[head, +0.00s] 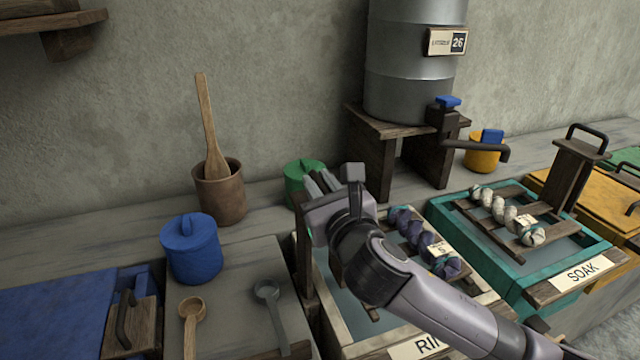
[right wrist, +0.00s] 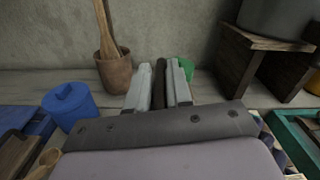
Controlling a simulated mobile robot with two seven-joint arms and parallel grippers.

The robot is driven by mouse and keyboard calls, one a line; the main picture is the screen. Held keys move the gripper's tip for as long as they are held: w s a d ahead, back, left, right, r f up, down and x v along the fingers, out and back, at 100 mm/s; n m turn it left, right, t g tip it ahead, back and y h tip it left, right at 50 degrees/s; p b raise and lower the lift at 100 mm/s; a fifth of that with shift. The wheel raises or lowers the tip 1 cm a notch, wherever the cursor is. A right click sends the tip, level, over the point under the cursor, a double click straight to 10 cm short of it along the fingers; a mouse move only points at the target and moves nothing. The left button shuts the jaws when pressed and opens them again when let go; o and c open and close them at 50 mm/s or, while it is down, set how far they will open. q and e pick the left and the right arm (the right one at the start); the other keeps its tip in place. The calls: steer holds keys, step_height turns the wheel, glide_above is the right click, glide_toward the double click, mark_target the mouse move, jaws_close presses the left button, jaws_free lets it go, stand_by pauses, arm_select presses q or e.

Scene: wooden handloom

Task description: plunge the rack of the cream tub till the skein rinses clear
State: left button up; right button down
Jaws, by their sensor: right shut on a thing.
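The cream tub (head: 334,306) stands at the lower middle of the head view, its label partly covered by my right arm. A dark violet-blue skein (head: 413,232) with a tag lies across its wooden rack. The rack's wooden upright (head: 303,255) rises at the tub's left side. My right gripper (head: 318,187) is at the top of this upright, shut on the rack's dark handle (right wrist: 160,84), which shows between the fingers in the right wrist view. My arm hides much of the tub and its greyish water, so I cannot tell how clear it is. My left gripper is not in view.
The teal tub (head: 520,297), marked SOAK, stands to the right with a pale skein (head: 505,212). A metal drum (head: 415,60) with a tap (head: 447,115) stands behind. A blue pot (head: 191,250), ladles and a brown crock (head: 220,195) are left.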

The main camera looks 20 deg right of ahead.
steer(key=f+b, duration=0.2)
steer(key=f, duration=0.4)
steer(key=f+b, duration=0.2)
steer(key=f, duration=0.4)
steer(key=f+b, duration=0.3)
steer(key=f, duration=0.3)
steer(key=shift+d+f, duration=0.3)
steer(key=c, duration=1.4)
jaws_free()
steer(key=shift+o, duration=1.4)
steer(key=shift+r, duration=0.1)
steer(key=shift+s+a, duration=0.1)
steer(key=shift+s, duration=0.15)
steer(key=s, duration=0.3)
steer(key=s+p, duration=0.1)
steer(key=s, duration=0.2)
steer(key=shift+s+d, duration=0.2)
steer(key=shift+s, duration=0.2)
